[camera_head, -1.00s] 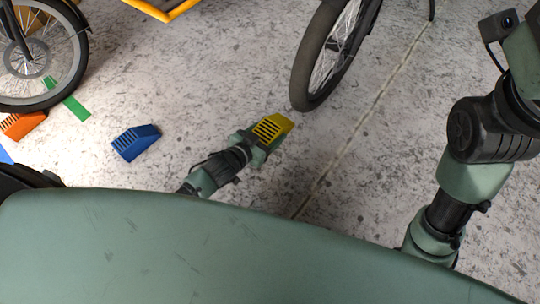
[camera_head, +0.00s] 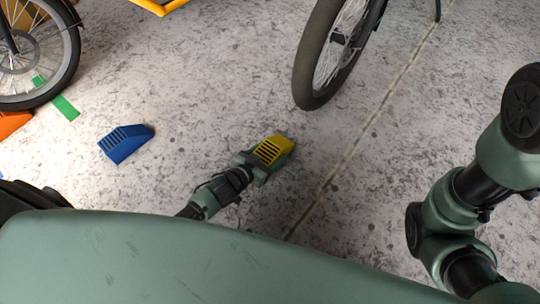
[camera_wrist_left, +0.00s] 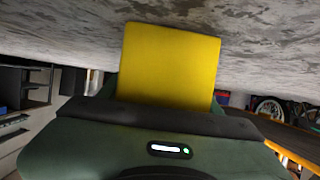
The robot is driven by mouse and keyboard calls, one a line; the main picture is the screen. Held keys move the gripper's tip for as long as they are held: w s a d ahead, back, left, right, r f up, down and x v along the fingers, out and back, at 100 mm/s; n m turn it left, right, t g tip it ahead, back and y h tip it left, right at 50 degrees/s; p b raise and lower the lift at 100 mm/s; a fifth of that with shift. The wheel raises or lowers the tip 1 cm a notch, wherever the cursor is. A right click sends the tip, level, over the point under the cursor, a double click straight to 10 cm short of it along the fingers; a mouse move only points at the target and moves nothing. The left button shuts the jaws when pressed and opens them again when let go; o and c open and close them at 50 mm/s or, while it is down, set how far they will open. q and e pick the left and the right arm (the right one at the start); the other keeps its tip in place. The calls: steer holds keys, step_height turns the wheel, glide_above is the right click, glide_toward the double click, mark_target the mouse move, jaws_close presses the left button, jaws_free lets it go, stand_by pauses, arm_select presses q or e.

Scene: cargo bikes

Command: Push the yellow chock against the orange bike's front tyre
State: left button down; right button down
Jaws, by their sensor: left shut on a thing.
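The yellow chock (camera_head: 275,149) has dark ribs on its sloping face. My left gripper (camera_head: 262,160) is shut on it, low over the concrete floor. I cannot tell whether the chock touches the floor. In the left wrist view the chock (camera_wrist_left: 170,65) shows as a plain yellow face beyond the gripper's body (camera_wrist_left: 165,128). A dark front tyre (camera_head: 306,82) stands up and to the right of the chock, with a clear gap between them. The bike's frame is mostly out of view, so its colour is hidden. My right arm shows at the right; its gripper is out of view.
A blue chock (camera_head: 126,143) lies on the floor to the left. An orange chock (camera_head: 12,123) and a green floor strip (camera_head: 66,108) lie by another bike's wheel (camera_head: 45,95). A yellow-orange frame (camera_head: 160,7) shows at the top. The floor between chock and tyre is clear.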

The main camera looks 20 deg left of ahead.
arm_select(q)
steer(key=shift+w+r, duration=0.1)
steer(key=shift+r, duration=0.15)
steer(key=shift+f, duration=0.1)
steer(key=shift+c, duration=1.6)
jaws_free()
steer(key=shift+f, duration=0.15)
